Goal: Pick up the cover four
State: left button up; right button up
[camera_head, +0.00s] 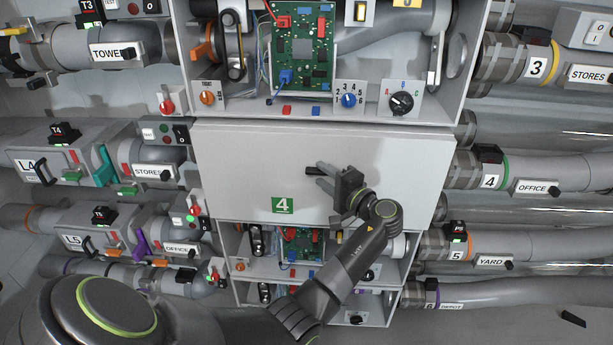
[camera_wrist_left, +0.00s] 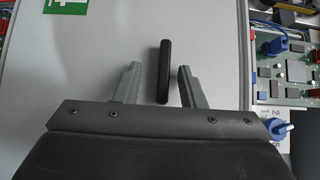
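Cover four (camera_head: 240,165) is a large flat light-grey panel with a green "4" label (camera_head: 283,205) near its lower middle. It sits closed on its cabinet bay. My left gripper (camera_head: 320,176) is in front of the panel, right of its centre. In the left wrist view, a black bar handle (camera_wrist_left: 164,72) stands out on the cover (camera_wrist_left: 105,50). The open fingers of my left gripper (camera_wrist_left: 158,86) are on either side of the handle, with visible gaps on both sides. My right gripper is not in view.
Above the cover is an open bay with a green circuit board (camera_head: 303,48) and knobs; more open bays lie below. Labelled pipes run on both sides, including the "4 OFFICE" pipe (camera_head: 580,173) at right. A small black object (camera_head: 573,318) lies at lower right.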

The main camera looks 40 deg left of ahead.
pick_arm(q)
jog(key=shift+d+r, duration=0.1)
jog(key=shift+d, duration=0.15)
jog(key=shift+d+r, duration=0.2)
jog(key=shift+d, duration=0.2)
jog(key=c, duration=0.3)
jog(key=shift+c, duration=1.3)
jog(key=shift+a+f, duration=0.1)
jog(key=shift+a, duration=0.05)
grip_shut()
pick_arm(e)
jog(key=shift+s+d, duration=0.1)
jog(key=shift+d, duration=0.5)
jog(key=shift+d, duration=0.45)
